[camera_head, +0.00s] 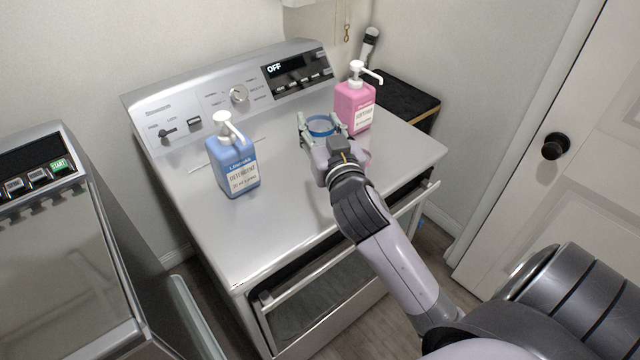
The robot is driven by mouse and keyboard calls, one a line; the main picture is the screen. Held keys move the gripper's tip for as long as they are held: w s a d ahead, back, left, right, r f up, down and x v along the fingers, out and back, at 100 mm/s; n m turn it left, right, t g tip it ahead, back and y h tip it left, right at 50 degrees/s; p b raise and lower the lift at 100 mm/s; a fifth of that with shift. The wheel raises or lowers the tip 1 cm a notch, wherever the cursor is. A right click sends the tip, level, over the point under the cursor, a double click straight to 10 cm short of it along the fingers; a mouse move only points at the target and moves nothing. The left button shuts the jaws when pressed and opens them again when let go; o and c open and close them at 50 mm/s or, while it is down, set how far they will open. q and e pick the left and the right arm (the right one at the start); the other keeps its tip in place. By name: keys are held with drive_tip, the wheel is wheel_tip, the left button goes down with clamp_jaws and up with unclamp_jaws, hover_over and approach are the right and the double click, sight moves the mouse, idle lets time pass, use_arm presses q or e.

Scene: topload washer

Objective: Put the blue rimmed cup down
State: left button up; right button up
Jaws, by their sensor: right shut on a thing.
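The blue rimmed cup (321,126) shows as a blue ring between the fingers of my right gripper (321,128), over the back right part of the machine's silver top. The gripper is shut on the cup. The fingers and wrist hide most of the cup's body, so I cannot tell whether its base touches the surface. The cup is just left of the pink detergent bottle. My left gripper is not in view.
A pink pump bottle (354,104) stands close to the right gripper. A blue detergent bottle (232,157) stands on the left of the silver top (270,230), whose front middle is clear. Another appliance (60,260) is at left, a white door (565,170) at right.

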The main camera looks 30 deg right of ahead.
wheel_tip(320, 180, down, 14)
drive_tip(key=shift+f+b, duration=0.2)
drive_tip(key=shift+b, duration=0.7)
drive_tip(key=shift+f, duration=0.1)
drive_tip(key=shift+f+b, duration=0.2)
drive_tip(key=shift+b, duration=0.1)
drive_tip(key=o, duration=0.8)
drive_tip(key=shift+r, duration=0.15)
drive_tip(key=shift+o, duration=0.2)
